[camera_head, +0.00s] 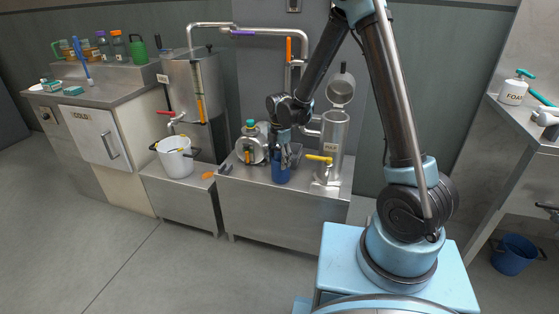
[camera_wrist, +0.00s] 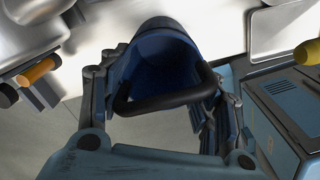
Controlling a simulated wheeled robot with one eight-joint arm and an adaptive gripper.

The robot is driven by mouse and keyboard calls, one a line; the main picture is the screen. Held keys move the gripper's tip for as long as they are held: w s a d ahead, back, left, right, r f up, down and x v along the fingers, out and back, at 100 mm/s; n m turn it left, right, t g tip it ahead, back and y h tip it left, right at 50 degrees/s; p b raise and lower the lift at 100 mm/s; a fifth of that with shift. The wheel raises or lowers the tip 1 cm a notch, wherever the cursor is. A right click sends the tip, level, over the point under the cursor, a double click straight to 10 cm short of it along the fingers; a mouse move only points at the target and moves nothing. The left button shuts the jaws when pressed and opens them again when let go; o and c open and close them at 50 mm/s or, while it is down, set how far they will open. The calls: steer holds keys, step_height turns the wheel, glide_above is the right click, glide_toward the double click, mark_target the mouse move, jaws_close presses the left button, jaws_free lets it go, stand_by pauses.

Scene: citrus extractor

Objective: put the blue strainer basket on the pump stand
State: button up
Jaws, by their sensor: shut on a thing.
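The blue strainer basket (camera_head: 281,168) is upright at the pump stand (camera_head: 285,206), over the middle of its top between the pump and the strainer housing. I cannot tell whether its bottom touches the stand. My gripper (camera_head: 285,147) points down and is shut on the basket from above. In the wrist view, the basket (camera_wrist: 165,58) sits between the fingers of my gripper (camera_wrist: 162,100), with its dark handle (camera_wrist: 165,102) across the near side. Its inside looks empty, though its lower part is hidden.
The round pump (camera_head: 248,150) stands left of the basket. The tall metal strainer housing (camera_head: 333,140), lid raised, stands right, with a yellow valve handle (camera_head: 319,158) toward the basket. A white bucket (camera_head: 176,160) is on the adjoining lower stand. An orange piece (camera_head: 208,175) lies near the edge.

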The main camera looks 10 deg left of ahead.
steer(key=o, duration=1.4)
steer(key=shift+f, duration=0.1)
step_height(320, 180, up, 12)
steer(key=shift+s, duration=0.1)
